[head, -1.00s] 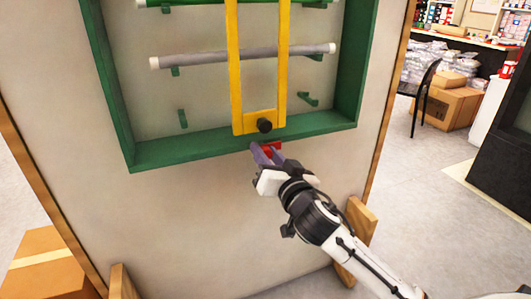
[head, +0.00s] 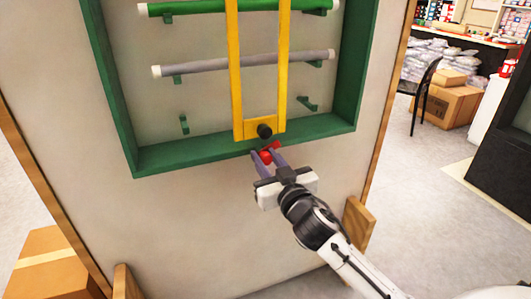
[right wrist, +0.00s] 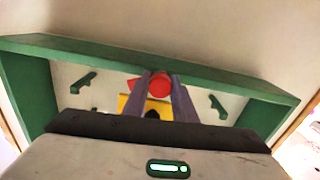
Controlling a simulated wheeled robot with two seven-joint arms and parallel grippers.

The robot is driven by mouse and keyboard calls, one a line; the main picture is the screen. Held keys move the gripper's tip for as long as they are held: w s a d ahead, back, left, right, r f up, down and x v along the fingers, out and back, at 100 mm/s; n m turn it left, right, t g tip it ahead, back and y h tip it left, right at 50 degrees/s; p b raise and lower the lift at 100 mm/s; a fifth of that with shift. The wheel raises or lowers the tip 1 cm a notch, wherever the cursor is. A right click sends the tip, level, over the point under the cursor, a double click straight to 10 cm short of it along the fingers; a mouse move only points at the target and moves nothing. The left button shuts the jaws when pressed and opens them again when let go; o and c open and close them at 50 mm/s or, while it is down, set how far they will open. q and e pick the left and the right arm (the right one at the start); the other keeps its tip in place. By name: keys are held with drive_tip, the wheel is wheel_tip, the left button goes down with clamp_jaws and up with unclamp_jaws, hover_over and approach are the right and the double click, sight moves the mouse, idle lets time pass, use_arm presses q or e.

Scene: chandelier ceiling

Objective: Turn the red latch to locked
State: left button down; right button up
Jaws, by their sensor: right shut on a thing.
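The red latch (head: 267,154) sits at the lower edge of the green frame (head: 200,157), just below the yellow bar frame (head: 247,127) and its black knob (head: 264,131). My right gripper (head: 268,158) reaches up from the lower right and is shut on the latch. In the right wrist view the latch's round red part (right wrist: 160,84) lies between the two grey fingers (right wrist: 160,92), with a red arm sticking out to the left. The fingers hide part of the latch. My left gripper is not in view.
A green tube (head: 215,8) and a grey tube (head: 205,65) lie on pegs inside the green frame, behind the yellow bars. Lower pegs are empty. Wooden feet (head: 358,225) support the panel.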

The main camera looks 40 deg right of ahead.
drive_tip(key=shift+r+n, duration=0.1)
drive_tip(key=shift+n, duration=0.4)
drive_tip(key=n+p, duration=0.1)
drive_tip(key=n, duration=0.1)
drive_tip(key=shift+n+p, duration=0.4)
drive_tip(key=n+p, duration=0.1)
drive_tip(key=n, duration=0.1)
drive_tip(key=shift+n, duration=0.3)
drive_tip(key=n+p, duration=0.1)
drive_tip(key=n, duration=0.2)
drive_tip(key=shift+p, duration=0.3)
drive_tip(key=shift+a+n+p, duration=0.1)
drive_tip(key=shift+n+p, duration=0.35)
drive_tip(key=shift+n, duration=1.25)
drive_tip(key=o, duration=1)
drive_tip(key=shift+o, duration=0.2)
drive_tip(key=shift+s+f, duration=0.1)
drive_tip(key=shift+f, duration=0.1)
